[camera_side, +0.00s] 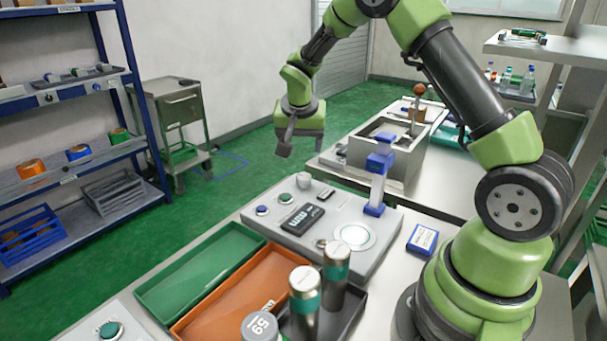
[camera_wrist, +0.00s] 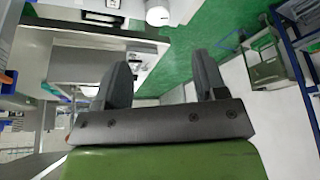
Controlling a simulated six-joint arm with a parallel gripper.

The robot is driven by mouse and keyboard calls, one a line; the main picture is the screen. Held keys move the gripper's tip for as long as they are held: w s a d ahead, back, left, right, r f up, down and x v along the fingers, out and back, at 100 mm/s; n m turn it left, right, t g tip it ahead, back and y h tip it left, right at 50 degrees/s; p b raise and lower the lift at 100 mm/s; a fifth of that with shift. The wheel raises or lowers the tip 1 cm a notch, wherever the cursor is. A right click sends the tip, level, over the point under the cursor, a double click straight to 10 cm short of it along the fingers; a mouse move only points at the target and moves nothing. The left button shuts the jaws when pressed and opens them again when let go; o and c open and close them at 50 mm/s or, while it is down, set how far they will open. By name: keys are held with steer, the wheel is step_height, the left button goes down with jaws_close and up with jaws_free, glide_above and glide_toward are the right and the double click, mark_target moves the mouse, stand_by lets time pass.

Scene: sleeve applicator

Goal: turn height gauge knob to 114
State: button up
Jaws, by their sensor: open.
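The height gauge appears to be the grey console (camera_side: 345,235) with a blue-capped upright post (camera_side: 378,172) and a dark display (camera_side: 303,218) marked "mm". Its reading is not legible. A light grey round knob (camera_side: 303,181) stands at the console's back edge; I cannot tell for certain that it is the gauge's knob. My gripper (camera_side: 284,148) hangs in the air above and behind that knob, apart from the console. In the wrist view my gripper (camera_wrist: 163,75) has its two dark fingers spread, with nothing between them.
A green tray (camera_side: 200,268) and an orange tray (camera_side: 235,297) lie in front of the console, with metal cylinders (camera_side: 304,300) beside them. A blue box (camera_side: 422,240) lies at right. A grey bin (camera_side: 385,150) stands behind. Air around my gripper looks clear.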

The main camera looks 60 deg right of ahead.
mark_target(304, 176)
steer(key=x, duration=1.1)
steer(key=shift+d+f, duration=0.2)
steer(key=shift+f, duration=0.2)
steer(key=shift+c, duration=0.4)
steer(key=c, duration=0.8)
steer(key=shift+c, duration=0.2)
